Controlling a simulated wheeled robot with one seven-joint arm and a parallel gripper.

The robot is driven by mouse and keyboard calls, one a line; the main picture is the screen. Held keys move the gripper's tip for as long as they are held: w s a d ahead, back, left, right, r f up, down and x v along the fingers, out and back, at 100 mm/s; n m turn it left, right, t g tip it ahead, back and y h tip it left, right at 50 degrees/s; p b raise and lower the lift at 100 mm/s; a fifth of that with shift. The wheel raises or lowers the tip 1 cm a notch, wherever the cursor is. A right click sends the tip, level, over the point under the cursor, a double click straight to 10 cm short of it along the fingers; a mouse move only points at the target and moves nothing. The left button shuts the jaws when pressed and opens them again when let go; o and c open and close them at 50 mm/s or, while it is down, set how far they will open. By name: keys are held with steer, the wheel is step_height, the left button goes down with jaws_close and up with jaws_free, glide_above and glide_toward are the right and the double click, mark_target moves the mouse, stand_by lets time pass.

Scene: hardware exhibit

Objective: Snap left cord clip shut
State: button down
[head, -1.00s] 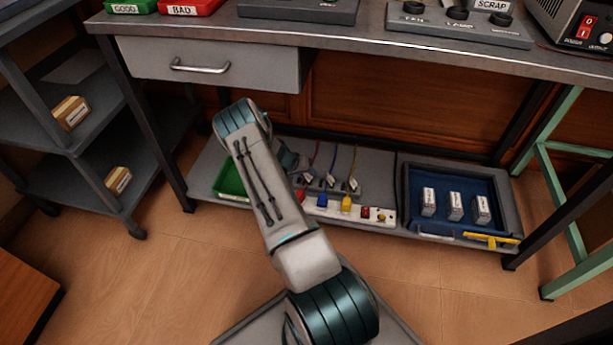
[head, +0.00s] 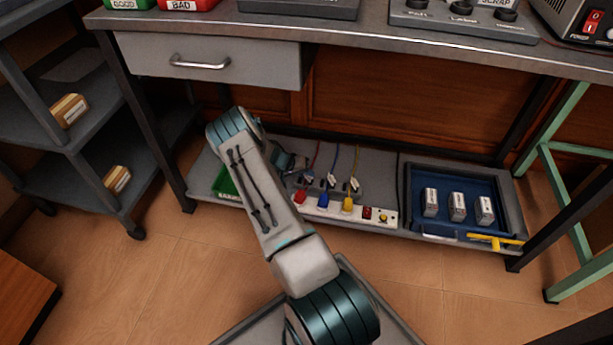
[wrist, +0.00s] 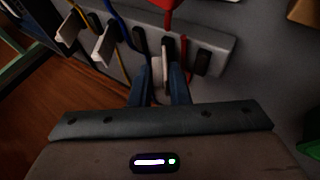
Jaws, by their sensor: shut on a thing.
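The left cord clip (wrist: 157,62) is by the red cord, on a grey strip on the low shelf. In the wrist view its pale part is between the two blue-grey fingers of my gripper (wrist: 160,88), which is shut on it. Whether the clip's flap is fully down cannot be told. The middle clip (wrist: 105,42), by the blue cord, and the right clip (wrist: 70,26), by the yellow cord, show white flaps standing up. In the head view my arm hides part of the gripper (head: 297,166) and the left clip.
A white power strip (head: 325,210) with red, blue and yellow plugs lies in front of the clips. A green bin (head: 226,183) is to the left. A blue tray (head: 465,182) with white boxes is to the right. The bench and drawer (head: 215,62) overhang the shelf.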

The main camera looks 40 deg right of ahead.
steer(key=shift+w+a+f+n+g+h+b, duration=0.2)
steer(key=shift+w+f+n+g+h+b, duration=0.15)
steer(key=shift+g+h+b, duration=0.5)
steer(key=shift+w+a+f+n+g+h, duration=0.1)
steer(key=shift+n+g+h, duration=0.05)
steer(key=shift+g+h, duration=0.3)
steer(key=shift+w+a+f+n+g+h, duration=0.15)
steer(key=shift+g+h, duration=0.15)
steer(key=shift+h, duration=0.3)
steer(key=shift+w+a+f+n+g+h, duration=0.1)
steer(key=shift+n+g+h, duration=0.05)
steer(key=shift+g+h, duration=0.3)
steer(key=shift+d, duration=0.1)
steer(key=c, duration=1.5)
jaws_free()
steer(key=shift+r, duration=0.1)
steer(key=shift+o, duration=0.2)
steer(key=shift+f, duration=0.25)
steer(key=shift+a, duration=0.2)
